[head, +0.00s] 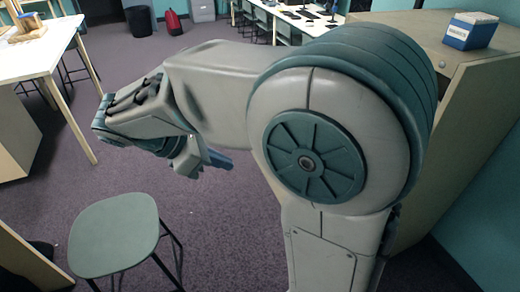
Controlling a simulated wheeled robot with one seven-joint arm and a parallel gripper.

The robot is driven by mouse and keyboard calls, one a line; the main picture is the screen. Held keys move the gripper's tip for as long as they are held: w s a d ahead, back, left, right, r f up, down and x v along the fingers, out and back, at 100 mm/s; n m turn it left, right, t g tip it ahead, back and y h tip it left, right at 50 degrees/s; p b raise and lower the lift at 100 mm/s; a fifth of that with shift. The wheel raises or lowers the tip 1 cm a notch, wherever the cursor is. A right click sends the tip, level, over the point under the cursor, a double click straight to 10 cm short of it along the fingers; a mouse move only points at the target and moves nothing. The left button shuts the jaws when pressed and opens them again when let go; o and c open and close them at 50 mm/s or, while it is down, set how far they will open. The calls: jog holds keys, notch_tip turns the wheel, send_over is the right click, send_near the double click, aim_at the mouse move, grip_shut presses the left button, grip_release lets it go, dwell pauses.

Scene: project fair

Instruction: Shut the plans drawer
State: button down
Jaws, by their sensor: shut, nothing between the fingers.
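My gripper (222,162) is shut and empty, held above the open carpet left of my arm's large joint. A beige cabinet (492,125) stands at the right against the teal wall, partly hidden behind my arm. I cannot make out the plans drawer in this view or tell whether it is open; my arm covers part of that side. The gripper is well apart from the cabinet's visible parts.
A blue and white box (470,31) sits on the cabinet. A green stool (114,234) stands at the lower left, and a white-topped table (30,52) at the upper left. A black bin (139,21) and red bag (173,23) are at the back. Carpet between is clear.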

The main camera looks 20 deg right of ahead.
jog(key=d+r+p+x, duration=0.2)
jog(key=x, duration=1)
jog(key=shift+w+d+n, duration=0.2)
jog(key=shift+w+n, duration=0.05)
jog(key=shift+n, duration=0.05)
